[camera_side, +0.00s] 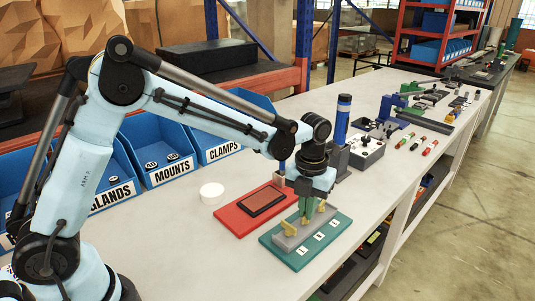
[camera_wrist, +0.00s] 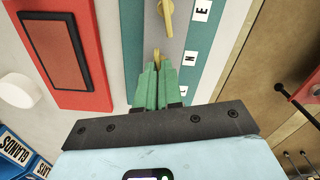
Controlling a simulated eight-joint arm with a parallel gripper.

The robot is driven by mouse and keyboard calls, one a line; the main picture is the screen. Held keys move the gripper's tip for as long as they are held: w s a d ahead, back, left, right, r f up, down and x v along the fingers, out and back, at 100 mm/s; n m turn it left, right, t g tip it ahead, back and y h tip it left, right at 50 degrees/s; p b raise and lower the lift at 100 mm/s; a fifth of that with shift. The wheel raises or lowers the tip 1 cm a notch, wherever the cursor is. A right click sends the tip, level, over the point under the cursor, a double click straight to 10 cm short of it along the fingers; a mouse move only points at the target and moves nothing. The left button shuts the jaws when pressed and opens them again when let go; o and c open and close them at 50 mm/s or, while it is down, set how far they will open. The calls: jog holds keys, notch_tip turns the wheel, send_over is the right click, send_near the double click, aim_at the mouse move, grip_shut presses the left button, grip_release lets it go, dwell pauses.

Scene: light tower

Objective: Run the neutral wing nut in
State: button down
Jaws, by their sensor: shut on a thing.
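A grey terminal block (camera_side: 298,233) sits on a teal board (camera_side: 285,256), with yellow wing nuts along it and white letter labels beside them. My gripper (camera_side: 305,213) points down over the middle of the block. In the wrist view its green fingers (camera_wrist: 156,68) are shut on the middle wing nut (camera_wrist: 156,56), beside the label that looks like N (camera_wrist: 192,57). The fingers hide most of this nut. One outer wing nut (camera_side: 290,228) stands at the near end and another (camera_side: 322,205) at the far end. How deep the middle nut sits cannot be told.
A red tray with a dark pad (camera_side: 253,203) lies left of the board, with a white round disc (camera_side: 211,193) beyond it. Blue labelled bins (camera_side: 165,153) line the bench's left side.

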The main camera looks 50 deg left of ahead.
jog(key=c, duration=1.3)
grip_release()
jog(key=shift+r, duration=0.1)
notch_tip(320, 180, up, 12)
jog(key=shift+f, duration=0.1)
jog(key=s+a+f+n+t, duration=0.1)
jog(key=s+n, duration=0.4)
jog(key=n, duration=0.6)
jog(key=s+a+f+n+t, duration=0.1)
jog(key=s+a+n+t, duration=0.2)
jog(key=n, duration=0.8)
jog(key=s+a+f+n+t, duration=0.1)
jog(key=s+a+n+t, duration=0.2)
jog(key=s+a+n, duration=0.2)
jog(key=shift+s+a+n, duration=0.1)
jog(key=shift+s+n, duration=0.4)
jog(key=shift+n, duration=0.45)
jog(key=shift+s+n, duration=0.45)
jog(key=shift+n, duration=0.55)
jog(key=shift+s+a+n, duration=0.1)
jog(key=shift+s+n, duration=0.4)
jog(key=shift+n, duration=0.45)
